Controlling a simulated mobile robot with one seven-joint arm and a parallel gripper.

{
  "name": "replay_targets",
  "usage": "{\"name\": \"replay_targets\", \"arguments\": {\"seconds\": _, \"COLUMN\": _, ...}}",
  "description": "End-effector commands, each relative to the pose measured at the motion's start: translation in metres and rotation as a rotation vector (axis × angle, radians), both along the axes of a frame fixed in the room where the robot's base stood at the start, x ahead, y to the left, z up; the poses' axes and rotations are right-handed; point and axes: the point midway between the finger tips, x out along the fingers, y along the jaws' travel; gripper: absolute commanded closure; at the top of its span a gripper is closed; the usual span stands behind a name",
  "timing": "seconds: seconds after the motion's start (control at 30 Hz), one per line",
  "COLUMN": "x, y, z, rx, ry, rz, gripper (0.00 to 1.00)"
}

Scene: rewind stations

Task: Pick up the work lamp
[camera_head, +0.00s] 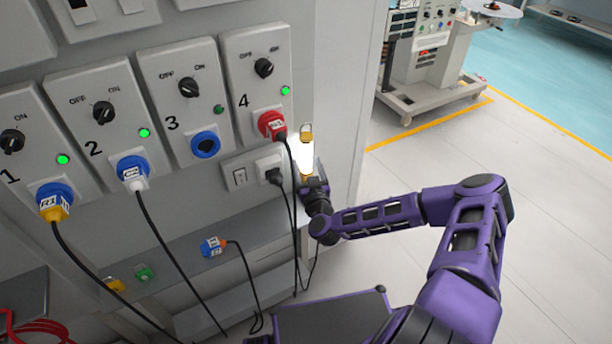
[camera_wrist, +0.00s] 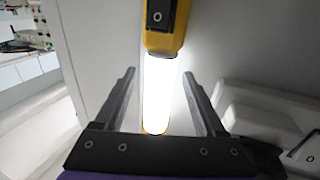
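The work lamp (camera_head: 305,156) hangs upright at the right edge of the cabinet, with a yellow top and a glowing white tube. In the wrist view its yellow body (camera_wrist: 165,30) with a black switch is at the top, and the lit tube (camera_wrist: 158,95) runs down between my fingers. My gripper (camera_head: 309,178) is at the lamp's lower part in the head view. In the wrist view my gripper (camera_wrist: 158,85) is open, one finger on each side of the tube, with gaps showing. The lamp's lower end is partly hidden by my gripper in the head view.
Numbered switch panels (camera_head: 190,90) with plugs and hanging black cables line the cabinet left of the lamp. A white socket with a black plug (camera_head: 273,176) sits close beside my gripper. A ledge (camera_head: 190,262) holds a blue plug (camera_head: 213,246). Open floor (camera_head: 540,200) lies to the right.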

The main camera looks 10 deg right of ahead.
Motion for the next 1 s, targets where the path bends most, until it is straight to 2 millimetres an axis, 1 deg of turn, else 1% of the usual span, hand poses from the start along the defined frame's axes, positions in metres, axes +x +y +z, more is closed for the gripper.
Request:
{"name": "replay_targets", "arguments": {"seconds": 0.03, "x": -0.0001, "y": 0.0000, "z": 0.0000, "rx": 0.000, "ry": 0.000, "rz": 0.000, "gripper": 0.39}}
{"name": "replay_targets", "arguments": {"seconds": 0.07, "x": -0.0001, "y": 0.0000, "z": 0.0001, "rx": 0.000, "ry": 0.000, "rz": 0.000, "gripper": 0.44}}
{"name": "replay_targets", "arguments": {"seconds": 0.2, "x": -0.0002, "y": 0.0000, "z": 0.0001, "rx": 0.000, "ry": 0.000, "rz": 0.000, "gripper": 0.70}}
{"name": "replay_targets", "arguments": {"seconds": 0.37, "x": -0.0003, "y": 0.0000, "z": 0.0002, "rx": 0.000, "ry": 0.000, "rz": 0.000, "gripper": 0.98}}
{"name": "replay_targets", "arguments": {"seconds": 0.4, "x": -0.0003, "y": 0.0000, "z": 0.0002, "rx": 0.000, "ry": 0.000, "rz": 0.000, "gripper": 1.00}}
{"name": "replay_targets", "arguments": {"seconds": 1.0, "x": -0.0003, "y": 0.0000, "z": 0.0002, "rx": 0.000, "ry": -0.001, "rz": 0.000, "gripper": 1.00}}
